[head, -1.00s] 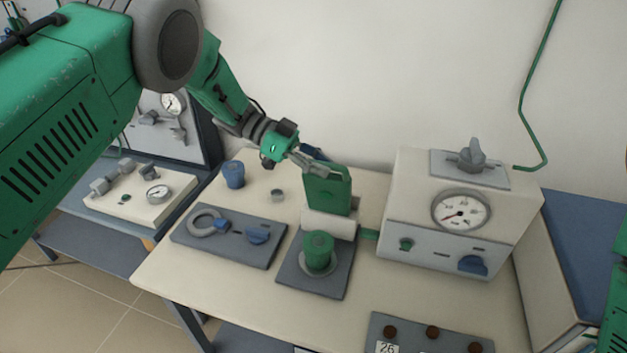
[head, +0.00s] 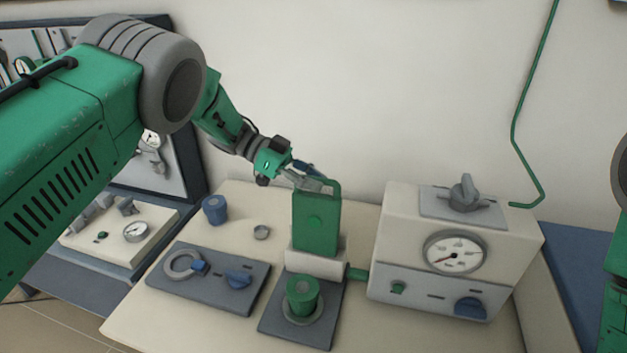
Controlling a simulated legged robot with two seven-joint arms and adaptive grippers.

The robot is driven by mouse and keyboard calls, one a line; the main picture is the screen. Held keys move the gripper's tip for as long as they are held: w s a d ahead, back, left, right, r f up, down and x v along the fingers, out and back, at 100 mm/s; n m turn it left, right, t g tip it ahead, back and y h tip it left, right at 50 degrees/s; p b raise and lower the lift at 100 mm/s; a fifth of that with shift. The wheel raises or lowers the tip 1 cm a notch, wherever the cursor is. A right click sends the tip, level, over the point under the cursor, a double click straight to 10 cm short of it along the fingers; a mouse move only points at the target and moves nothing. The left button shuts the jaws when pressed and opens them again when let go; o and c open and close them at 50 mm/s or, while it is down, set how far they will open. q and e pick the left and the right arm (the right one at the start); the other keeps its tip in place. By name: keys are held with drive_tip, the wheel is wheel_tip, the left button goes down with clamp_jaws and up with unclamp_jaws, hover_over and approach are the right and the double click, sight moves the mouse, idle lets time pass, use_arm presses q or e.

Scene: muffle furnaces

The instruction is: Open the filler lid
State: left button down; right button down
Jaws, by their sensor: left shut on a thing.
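A green round knob or cap (head: 301,295) sits in a grey ring in front of the block. Of my right arm only a part shows at the right edge; its gripper is out of view.
A white box with a gauge (head: 455,252) and knobs stands to the right, joined by a green pipe. A dark plate (head: 207,282) with a ring and blue knob lies left. A green pipe (head: 516,120) runs down the wall.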

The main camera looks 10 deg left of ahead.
use_arm(q)
drive_tip(key=shift+d, duration=0.15)
drive_tip(key=c, duration=1.6)
unclamp_jaws()
drive_tip(key=shift+o, duration=0.3)
drive_tip(key=shift+d, duration=0.1)
use_arm(e)
drive_tip(key=shift+d+f, duration=0.1)
drive_tip(key=shift+d, duration=0.05)
drive_tip(key=shift+s+d, duration=0.1)
drive_tip(key=shift+d, duration=0.05)
use_arm(q)
drive_tip(key=v, duration=1.1)
drive_tip(key=shift+a+r, duration=0.2)
drive_tip(key=shift+a, duration=0.15)
drive_tip(key=shift+w, duration=0.1)
